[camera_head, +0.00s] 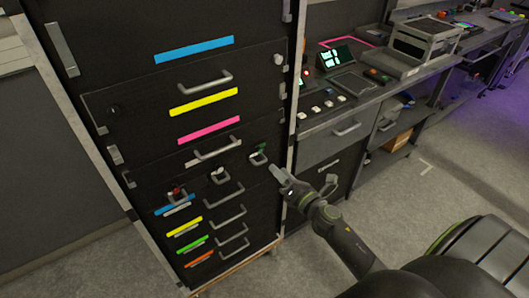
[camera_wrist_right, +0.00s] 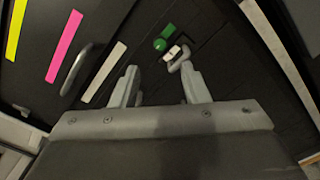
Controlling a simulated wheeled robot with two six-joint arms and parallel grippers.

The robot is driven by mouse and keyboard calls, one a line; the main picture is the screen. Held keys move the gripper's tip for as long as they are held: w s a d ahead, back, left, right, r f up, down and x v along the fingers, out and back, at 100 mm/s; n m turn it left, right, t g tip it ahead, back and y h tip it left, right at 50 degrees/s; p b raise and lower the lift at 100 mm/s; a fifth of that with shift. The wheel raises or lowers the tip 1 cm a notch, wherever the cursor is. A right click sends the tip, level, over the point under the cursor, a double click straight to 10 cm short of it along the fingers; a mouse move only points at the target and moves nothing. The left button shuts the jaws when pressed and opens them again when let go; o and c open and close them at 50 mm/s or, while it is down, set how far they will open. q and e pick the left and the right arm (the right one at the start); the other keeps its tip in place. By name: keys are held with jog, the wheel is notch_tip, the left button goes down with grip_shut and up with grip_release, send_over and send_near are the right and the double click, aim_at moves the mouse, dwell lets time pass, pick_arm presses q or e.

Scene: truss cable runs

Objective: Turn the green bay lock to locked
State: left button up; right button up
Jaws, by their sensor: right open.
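The green bay lock (camera_head: 258,158) is on the dark cabinet front, at the right end of a row of small locks. In the right wrist view the lock's green round part (camera_wrist_right: 159,45) sits under a green tag, with a pale piece and a grey loop (camera_wrist_right: 183,62) beside it. My right gripper (camera_head: 277,173) is just right of and below the lock in the head view. In the right wrist view my right gripper (camera_wrist_right: 160,82) is open and empty, with the lock beyond its fingertips. No contact shows. My left gripper is not in view.
A red lock (camera_head: 176,191) and a pale lock (camera_head: 218,175) are to the left in the same row. Drawer handles (camera_head: 213,150) stick out above and below. A console bench (camera_head: 345,95) stands to the right. The floor in front is clear.

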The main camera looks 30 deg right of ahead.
aim_at(260, 151)
jog(key=w, duration=0.9)
jog(key=shift+a, duration=0.35)
grip_shut()
